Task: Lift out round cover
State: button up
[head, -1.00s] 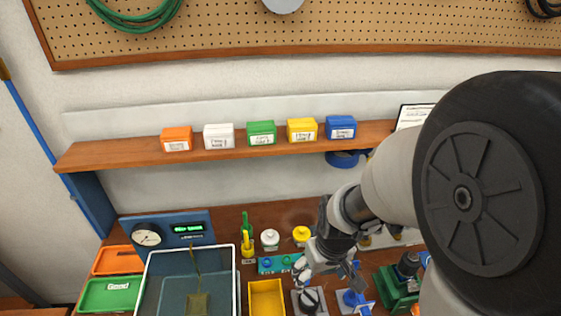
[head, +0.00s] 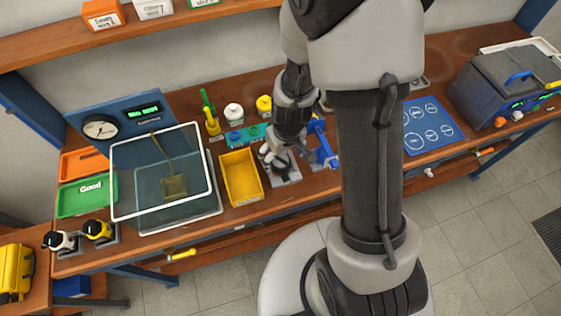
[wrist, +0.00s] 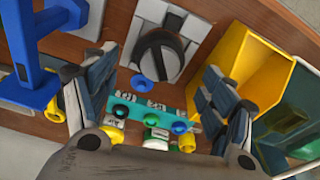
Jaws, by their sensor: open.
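In the head view the fixture (head: 290,178) stands on the bench, right of the yellow bin, and my gripper largely hides the cover. My gripper (wrist: 158,98) is open and empty, its two fingers spread to the left and right in the wrist view. The cover shows between and beyond the fingertips. In the head view my gripper (head: 274,156) is right over the fixture; I cannot tell the exact gap.
A yellow bin (head: 241,178) stands close on the left, and a blue stand (head: 322,148) close on the right. A teal strip (wrist: 150,112) with small round parts lies near the fixture. A clear-sided tray (head: 150,217) is farther left. A blue mat (head: 432,128) lies at right.

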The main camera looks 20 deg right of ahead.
aim_at(280, 161)
jog(key=f, duration=0.1)
jog(key=f+b, duration=0.1)
jog(key=f, duration=0.1)
jog(key=f+b, duration=0.1)
jog(key=shift+w+a+f, duration=0.1)
jog(key=shift+w+f, duration=0.2)
jog(key=shift+w, duration=0.05)
jog(key=c, duration=1.1)
